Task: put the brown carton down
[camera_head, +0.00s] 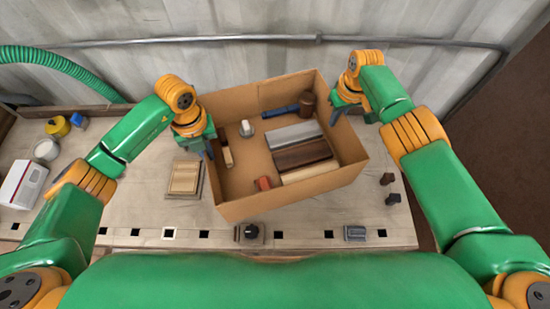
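The brown carton (290,206) is an open box in the middle of the camera_head view, turned at a slight angle over the workbench. My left gripper (209,147) is at the carton's left wall, with its fingers at the rim. My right gripper (338,110) is at the opposite right wall, also at the rim. Both appear shut on the carton's walls, though the fingertips are partly hidden. The carton looks roughly level. Its underside is hidden, so I cannot tell if there is a gap below it.
The carton contains a blue tool (280,111), a brown cylinder (307,103) and several blocks. On the workbench (130,195) lie a wooden block (185,177), a black knob (252,231), a small grey part (355,233) and dark pieces (392,199). A white box (22,184) stands far left.

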